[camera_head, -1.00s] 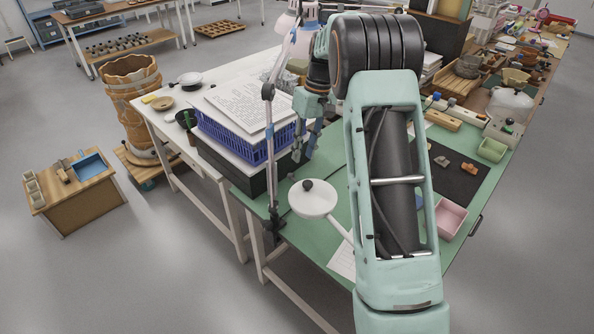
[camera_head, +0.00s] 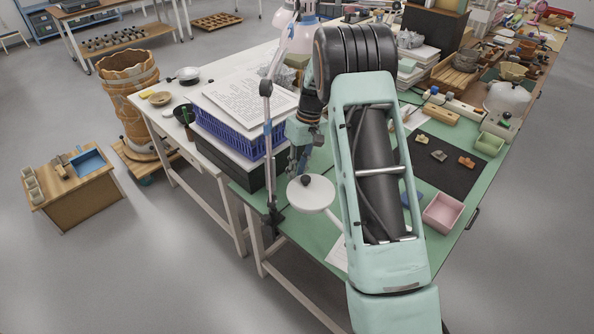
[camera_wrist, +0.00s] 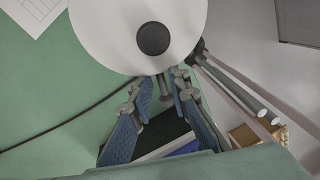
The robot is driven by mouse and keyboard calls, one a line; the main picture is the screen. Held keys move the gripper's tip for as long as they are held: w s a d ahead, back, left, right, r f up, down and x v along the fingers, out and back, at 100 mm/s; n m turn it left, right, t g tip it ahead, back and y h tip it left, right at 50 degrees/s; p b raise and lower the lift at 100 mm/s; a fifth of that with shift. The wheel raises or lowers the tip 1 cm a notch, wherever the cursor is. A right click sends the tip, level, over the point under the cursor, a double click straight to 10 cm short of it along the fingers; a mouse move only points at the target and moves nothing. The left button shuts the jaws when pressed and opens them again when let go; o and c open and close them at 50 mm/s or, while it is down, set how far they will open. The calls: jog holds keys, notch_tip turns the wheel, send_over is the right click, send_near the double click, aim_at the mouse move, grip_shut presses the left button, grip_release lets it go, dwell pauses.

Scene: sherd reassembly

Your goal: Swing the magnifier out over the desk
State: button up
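The magnifier is a round white disc (camera_head: 311,196) with a black knob (camera_head: 305,180) on top, over the front left part of the green desk. A white arm runs from it to the lower right, partly hidden by my arm. In the wrist view the disc (camera_wrist: 110,30) fills the top, with its knob (camera_wrist: 153,38) facing the camera. My gripper (camera_head: 298,165) is just behind the disc, pointing down. In the wrist view its fingers (camera_wrist: 163,88) are apart, on either side of a short grey stub at the disc's edge. I cannot tell whether they touch it.
A grey jointed lamp post (camera_head: 267,150) stands close left of the gripper. A blue crate (camera_head: 232,137) with papers is left behind it. A dark mat (camera_head: 450,175) with sherds and a pink tray (camera_head: 442,213) lie right of my arm.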

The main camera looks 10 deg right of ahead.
grip_shut()
jog(key=shift+d, duration=0.1)
jog(key=d+m+t+b, duration=0.1)
jog(key=d+m, duration=0.6)
jog(key=d, duration=1.5)
jog(key=shift+w+d+f+m+b, duration=0.2)
jog(key=shift+d+m+b, duration=0.2)
jog(key=shift+b, duration=0.25)
jog(key=shift+c, duration=1.3)
grip_release()
jog(key=shift+s+d, duration=0.15)
jog(key=shift+d, duration=0.05)
jog(key=o, duration=0.6)
jog(key=shift+a, duration=0.1)
jog(key=shift+r, duration=0.15)
